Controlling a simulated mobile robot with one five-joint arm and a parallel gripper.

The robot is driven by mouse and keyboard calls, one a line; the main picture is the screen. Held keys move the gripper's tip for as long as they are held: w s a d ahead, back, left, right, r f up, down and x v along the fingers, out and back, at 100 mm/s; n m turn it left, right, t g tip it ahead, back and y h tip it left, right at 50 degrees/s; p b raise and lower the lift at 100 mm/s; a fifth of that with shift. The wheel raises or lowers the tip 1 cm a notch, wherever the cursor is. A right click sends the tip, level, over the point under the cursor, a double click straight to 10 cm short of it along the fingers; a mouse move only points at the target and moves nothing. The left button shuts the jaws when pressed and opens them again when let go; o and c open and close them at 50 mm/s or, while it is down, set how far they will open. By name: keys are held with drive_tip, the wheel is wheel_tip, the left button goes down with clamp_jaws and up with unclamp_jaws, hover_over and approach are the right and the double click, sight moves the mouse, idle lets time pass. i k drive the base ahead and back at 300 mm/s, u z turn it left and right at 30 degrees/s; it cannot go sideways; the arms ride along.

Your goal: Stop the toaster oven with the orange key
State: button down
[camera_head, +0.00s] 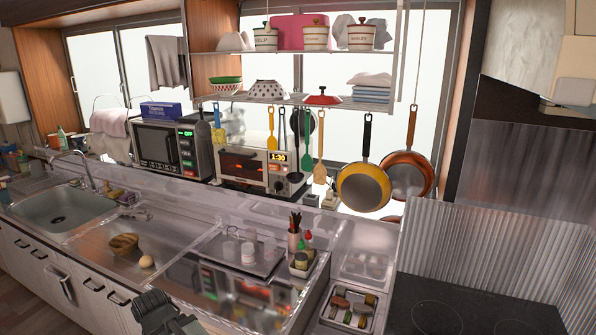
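The toaster oven (228,183) stands on the back ledge, right of the microwave. Its window glows orange-red inside, and its lit amber display (278,157) seems to read 1:30. Small controls sit below the display on its right panel; they are too small for me to pick out the orange key with certainty. Hanging utensils partly cover its right side. My gripper (165,314) is dark and shows at the bottom edge, over the front of the counter, well away from the toaster oven. Its fingers are not clear enough to tell open from shut.
The microwave (155,145) shows a green OFF display. Utensils and pans (363,188) hang from the shelf (300,98). A clear raised ledge edge (200,207) runs before the appliances. The counter holds a wooden bowl (124,244), an egg-like object (147,262) and a utensil cup (294,239).

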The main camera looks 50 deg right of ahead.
sight(274, 166)
drive_tip(key=u, duration=0.15)
drive_tip(key=i, duration=0.9)
drive_tip(key=z, duration=0.05)
